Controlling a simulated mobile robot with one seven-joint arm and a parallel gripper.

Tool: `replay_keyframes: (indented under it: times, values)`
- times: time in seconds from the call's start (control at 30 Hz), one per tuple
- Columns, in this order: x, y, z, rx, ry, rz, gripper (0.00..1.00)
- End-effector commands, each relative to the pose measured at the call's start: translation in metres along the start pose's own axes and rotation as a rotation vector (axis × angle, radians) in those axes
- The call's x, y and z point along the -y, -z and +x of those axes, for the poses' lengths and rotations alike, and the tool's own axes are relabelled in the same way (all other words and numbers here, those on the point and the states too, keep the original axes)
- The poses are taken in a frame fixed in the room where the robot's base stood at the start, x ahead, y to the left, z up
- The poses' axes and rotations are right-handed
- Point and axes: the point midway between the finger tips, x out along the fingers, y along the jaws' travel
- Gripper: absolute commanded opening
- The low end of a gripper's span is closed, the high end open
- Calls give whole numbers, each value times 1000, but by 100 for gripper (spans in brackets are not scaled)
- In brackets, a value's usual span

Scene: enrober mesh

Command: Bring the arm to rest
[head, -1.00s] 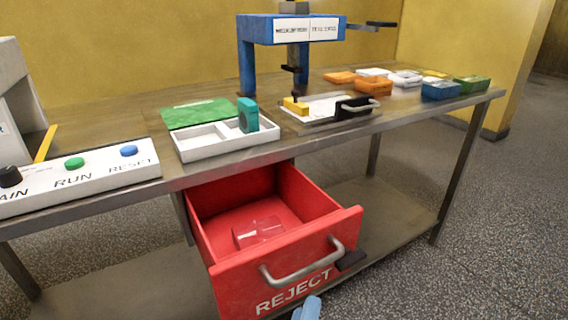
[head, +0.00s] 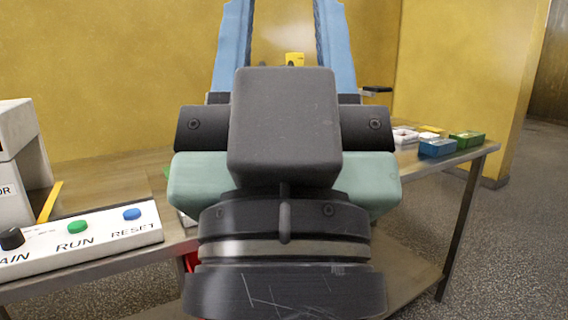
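My gripper (head: 284,25) fills the middle of the head view, pointing up and away from the camera. Its two blue fingers stand wide apart, and their tips are cut off by the top edge. Nothing is held between them. A small yellow part (head: 295,59) shows in the gap, apart from both fingers; I cannot tell what it belongs to. My wrist and gripper body hide most of the blue press, the white tray and the red drawer. Only a red sliver of the drawer (head: 190,262) shows at the wrist's left.
The steel table (head: 457,158) runs across behind my arm. The control panel (head: 100,246) with its RUN and RESET buttons is at left. A blue box (head: 437,148) and a green box (head: 466,139) sit at the table's right end. Open floor lies at right.

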Motion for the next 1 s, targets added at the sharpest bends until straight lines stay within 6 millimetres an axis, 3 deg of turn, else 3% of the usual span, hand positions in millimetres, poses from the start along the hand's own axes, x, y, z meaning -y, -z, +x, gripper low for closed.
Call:
replay_keyframes:
  times: [0.03, 0.27, 0.8, 1.0]
  values:
    - [0, 16, 17, 0, 0, -1, 44]
    - [0, 57, 61, 1, -1, -3, 44]
    - [1, 173, 184, 2, 0, -4, 44]
    - [1, 207, 220, 3, 0, -3, 44]
